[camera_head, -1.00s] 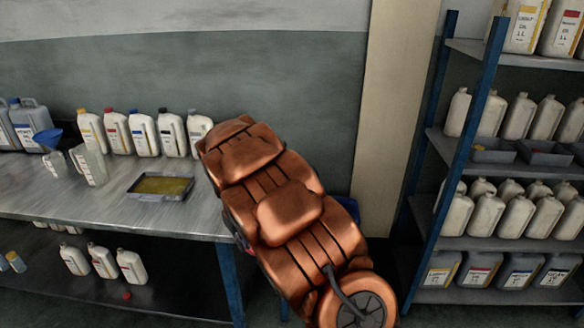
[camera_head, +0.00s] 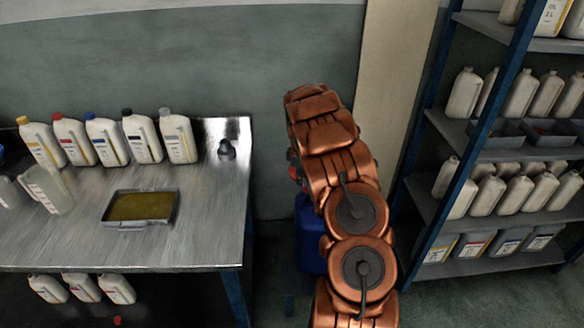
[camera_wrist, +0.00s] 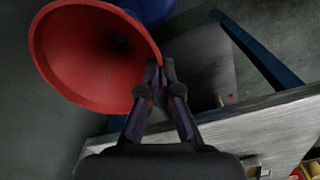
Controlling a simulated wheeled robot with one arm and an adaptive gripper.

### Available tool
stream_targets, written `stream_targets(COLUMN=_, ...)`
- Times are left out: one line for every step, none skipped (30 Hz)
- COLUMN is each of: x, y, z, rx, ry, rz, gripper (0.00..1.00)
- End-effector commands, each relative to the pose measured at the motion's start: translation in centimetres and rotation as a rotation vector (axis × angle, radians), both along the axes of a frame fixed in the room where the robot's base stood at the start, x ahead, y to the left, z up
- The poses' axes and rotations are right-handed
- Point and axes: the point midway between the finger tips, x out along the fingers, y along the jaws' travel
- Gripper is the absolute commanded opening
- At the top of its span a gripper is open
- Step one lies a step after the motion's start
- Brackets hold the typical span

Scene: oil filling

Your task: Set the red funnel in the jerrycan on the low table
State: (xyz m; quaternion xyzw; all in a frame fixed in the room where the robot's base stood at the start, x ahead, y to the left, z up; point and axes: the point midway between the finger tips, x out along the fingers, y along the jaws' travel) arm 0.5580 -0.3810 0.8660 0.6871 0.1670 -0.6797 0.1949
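The red funnel (camera_wrist: 90,55) fills the upper left of the wrist view, its wide mouth facing the camera. My gripper (camera_wrist: 160,76) is shut on the funnel's rim at its right side and holds it up in the air. A blue jerrycan (camera_head: 310,235) stands right of the workbench in the head view, partly hidden behind my arm. A blue surface, likely the jerrycan (camera_wrist: 150,8), shows behind the funnel in the wrist view. The jerrycan's opening and the funnel's spout are hidden. The low table is mostly hidden. My arm hides the gripper in the head view.
The metal workbench (camera_head: 205,225) at left holds several white bottles (camera_head: 105,140), a clear jug (camera_head: 47,190) and an oil tray (camera_head: 140,208). Its edge (camera_wrist: 260,130) shows close to my gripper. A blue-framed shelf rack (camera_head: 445,160) stands at right. Floor shows between them.

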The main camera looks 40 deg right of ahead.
Motion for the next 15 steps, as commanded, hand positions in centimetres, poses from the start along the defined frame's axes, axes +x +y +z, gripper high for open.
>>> stream_targets(x=-0.2, y=-0.5, z=0.0, rx=0.000, ry=0.000, rz=0.003, gripper=0.00)
stream_targets(x=-0.3, y=-0.7, z=0.0, rx=0.000, ry=-0.001, rz=0.006, gripper=0.00)
stream_targets(x=-0.3, y=-0.8, z=-0.1, rx=-0.001, ry=-0.001, rz=0.009, gripper=0.00)
stream_targets(x=-0.4, y=-0.9, z=-0.1, rx=-0.001, ry=0.000, rz=0.010, gripper=0.00)
stream_targets(x=-0.4, y=-0.9, z=-0.2, rx=-0.001, ry=0.000, rz=0.010, gripper=0.00)
stream_targets(x=-0.4, y=-1.0, z=-0.3, rx=-0.001, ry=0.000, rz=0.010, gripper=0.00)
stream_targets(x=-0.5, y=-1.0, z=-0.4, rx=-0.001, ry=0.000, rz=0.010, gripper=0.00)
stream_targets(x=-0.5, y=-1.0, z=-0.6, rx=0.000, ry=0.000, rz=0.010, gripper=0.00)
stream_targets(x=-0.5, y=-1.0, z=-0.8, rx=0.000, ry=0.000, rz=0.009, gripper=0.00)
stream_targets(x=-0.5, y=-1.0, z=-0.9, rx=-0.001, ry=0.001, rz=0.009, gripper=0.00)
stream_targets(x=-0.5, y=-1.0, z=-1.1, rx=-0.001, ry=0.001, rz=0.009, gripper=0.00)
stream_targets(x=-0.5, y=-1.0, z=-1.4, rx=-0.001, ry=0.001, rz=0.009, gripper=0.00)
stream_targets(x=-0.5, y=-1.0, z=-1.6, rx=-0.002, ry=0.001, rz=0.009, gripper=0.00)
stream_targets(x=-0.5, y=-1.0, z=-1.9, rx=-0.002, ry=0.001, rz=0.009, gripper=0.00)
stream_targets(x=-0.5, y=-0.9, z=-2.2, rx=-0.002, ry=0.001, rz=0.009, gripper=0.00)
